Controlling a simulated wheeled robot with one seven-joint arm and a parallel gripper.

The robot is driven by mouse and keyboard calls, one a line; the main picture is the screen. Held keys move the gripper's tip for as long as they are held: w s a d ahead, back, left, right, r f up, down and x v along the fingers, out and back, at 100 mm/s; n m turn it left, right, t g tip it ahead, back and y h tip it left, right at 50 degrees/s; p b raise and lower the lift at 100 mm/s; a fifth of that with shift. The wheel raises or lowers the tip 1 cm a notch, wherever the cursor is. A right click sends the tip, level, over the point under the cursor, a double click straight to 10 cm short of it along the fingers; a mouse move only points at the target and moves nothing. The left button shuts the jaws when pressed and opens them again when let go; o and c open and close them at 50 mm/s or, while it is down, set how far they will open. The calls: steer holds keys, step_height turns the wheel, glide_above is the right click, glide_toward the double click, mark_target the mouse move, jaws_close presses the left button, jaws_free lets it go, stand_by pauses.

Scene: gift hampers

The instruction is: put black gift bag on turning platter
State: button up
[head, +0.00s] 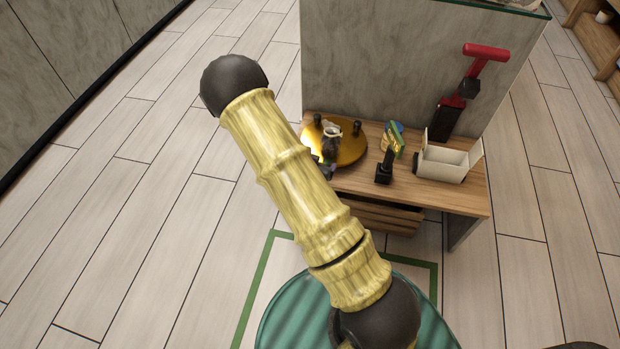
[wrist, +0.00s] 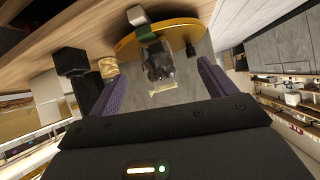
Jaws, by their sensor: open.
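The golden round turning platter (head: 352,151) lies on the wooden table, and it also shows in the wrist view (wrist: 185,24). My gripper (head: 326,166) is at its near left edge, partly hidden behind my arm. In the wrist view its purple fingers (wrist: 160,85) stand open, with a dark, shiny object (wrist: 158,62) in the gap between them. I cannot tell whether this is the black gift bag or whether either finger touches it. A small black upright item (head: 384,170) stands on the table right of the platter; its kind is unclear.
Small dark pieces (head: 357,128) stand on the platter's rim. A blue, yellow and green item (head: 393,138) and an open white box (head: 445,164) are farther right. A tall red-and-black item (head: 447,118) stands behind, near the grey panel (head: 390,60).

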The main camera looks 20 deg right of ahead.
steer(key=s+a+r+n+g+y, duration=0.35)
steer(key=s+a+r+y, duration=0.25)
steer(key=a+r, duration=0.3)
steer(key=s+r+n+g+y, duration=0.1)
steer(key=s+r+n+g, duration=0.1)
steer(key=s+r+n, duration=0.3)
steer(key=s+r, duration=0.4)
steer(key=s, duration=0.2)
steer(key=shift+s+d+r+g, duration=0.15)
steer(key=shift+s+r+g, duration=0.05)
steer(key=shift+s+g, duration=0.2)
